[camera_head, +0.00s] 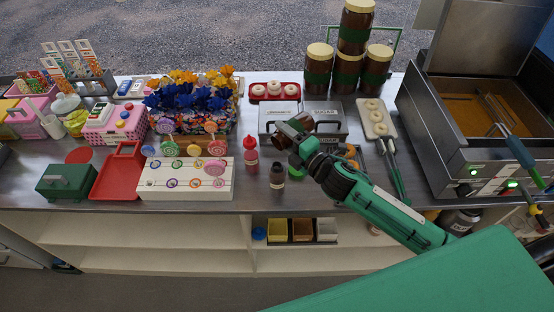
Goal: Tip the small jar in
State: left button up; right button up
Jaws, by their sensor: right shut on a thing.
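My right gripper (292,131) reaches in from the lower right on a green and black arm. It is shut on a small brown jar (281,137), which looks tilted in front of the metal bins. The jar's mouth and contents are too small to make out. Behind it stand a metal bin (275,112) and a bin labelled SUGAR (322,106), partly hidden by my gripper. I cannot tell whether the jar is over a bin or in front of it. My left gripper is not in view.
A red bottle (251,155) and a dark bottle (277,176) stand left of my arm. A white lollipop stand (187,187) is farther left. A doughnut tray (376,120) and a metal fryer (478,130) are at right. Large brown jars (318,70) stand behind.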

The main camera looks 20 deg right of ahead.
notch_tip(320, 180, up, 6)
jog(key=p, duration=0.5)
jog(key=shift+r, duration=0.25)
jog(key=m+p, duration=0.1)
jog(key=r+m+p, duration=0.1)
jog(key=m, duration=0.1)
jog(key=shift+m, duration=0.3)
jog(key=shift+m+p, duration=0.3)
jog(key=shift+m, duration=1)
jog(key=shift+f, duration=0.1)
